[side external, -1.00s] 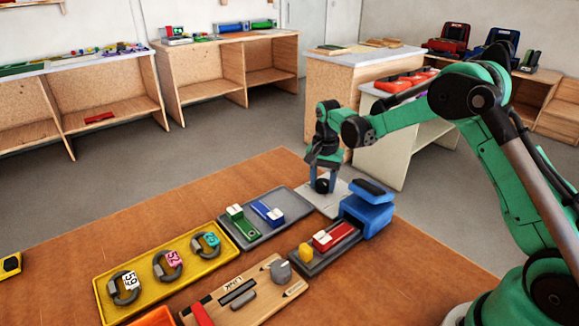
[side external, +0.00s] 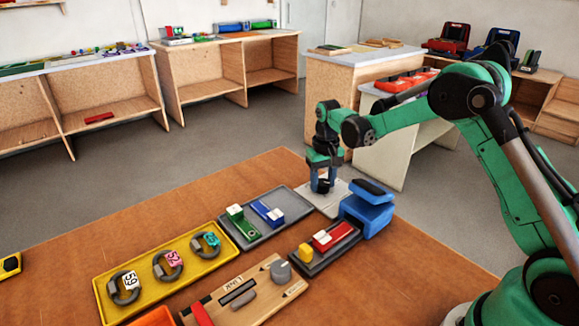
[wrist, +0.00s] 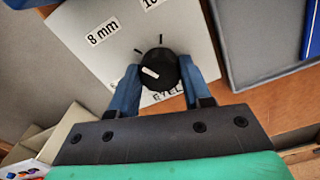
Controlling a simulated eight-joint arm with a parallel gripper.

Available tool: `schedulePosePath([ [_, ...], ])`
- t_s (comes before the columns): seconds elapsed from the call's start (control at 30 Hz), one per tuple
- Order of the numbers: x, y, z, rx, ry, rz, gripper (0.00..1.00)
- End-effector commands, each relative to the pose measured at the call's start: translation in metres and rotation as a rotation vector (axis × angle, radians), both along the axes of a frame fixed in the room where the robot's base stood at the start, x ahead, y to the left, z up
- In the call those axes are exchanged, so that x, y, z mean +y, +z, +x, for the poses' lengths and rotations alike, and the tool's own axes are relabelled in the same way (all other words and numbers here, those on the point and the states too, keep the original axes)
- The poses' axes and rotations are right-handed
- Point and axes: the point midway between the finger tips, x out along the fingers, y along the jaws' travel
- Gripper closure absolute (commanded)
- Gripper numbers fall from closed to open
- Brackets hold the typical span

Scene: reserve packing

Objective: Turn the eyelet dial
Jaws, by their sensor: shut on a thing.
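The eyelet dial (wrist: 163,66) is a round black knob with a white mark, on a light grey plate (wrist: 85,52) that also shows in the side view (side external: 335,203). In the wrist view the white mark points roughly left. One short tick lies up-left of the knob towards the "8 mm" label (wrist: 103,31), and another lies above it, nearer a partly cut-off "10" label (wrist: 152,3). My gripper (wrist: 161,82) has its blue fingers shut on the dial's two sides.
A blue press-like block (side external: 367,215) stands right beside the plate. A grey tray (side external: 285,225) with green and blue pieces lies to the left. A yellow tray (side external: 150,303) with tagged rings and a wooden board (side external: 255,298) lie nearer. The left of the table is mostly bare.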

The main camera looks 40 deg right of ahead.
Motion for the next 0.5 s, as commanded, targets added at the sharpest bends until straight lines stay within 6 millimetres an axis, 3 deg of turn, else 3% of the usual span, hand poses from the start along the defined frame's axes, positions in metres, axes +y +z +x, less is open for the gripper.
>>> schedulePosePath([
  [0.5,-0.0006,0.0,0.0008,-0.004,0.05,-0.002,1.0],
])
